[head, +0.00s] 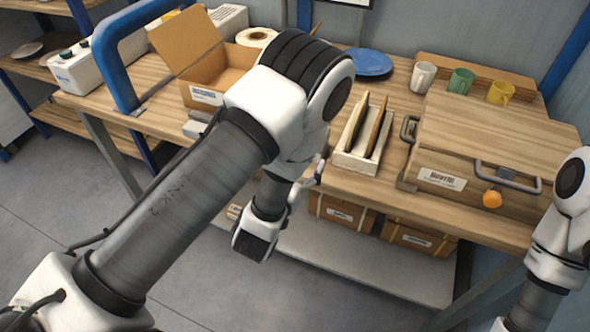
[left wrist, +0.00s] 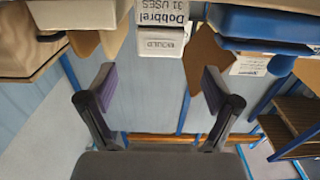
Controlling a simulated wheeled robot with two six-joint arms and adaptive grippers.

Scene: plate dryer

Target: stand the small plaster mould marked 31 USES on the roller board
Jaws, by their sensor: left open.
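In the left wrist view a pale block with a white label reading "31 USES" (left wrist: 162,14) is at the top edge, mostly cut off. A white face with a small label reading like "MOULD" (left wrist: 161,42) is just below it. My left gripper (left wrist: 159,80) is open and empty, its two fingers apart below these labels and not touching them. In the head view my left arm hides much of the table front; the gripper's fingers are not clear there. I cannot pick out the roller board for certain. My right gripper is out of view.
An open cardboard box (head: 230,75), a wooden rack with upright boards (head: 346,157), a blue plate (head: 371,62) and mugs (head: 424,77) stand on the table. A wooden-lidded case (head: 500,130) with an orange knob fills the right side. Boxes (head: 340,212) sit on the shelf below.

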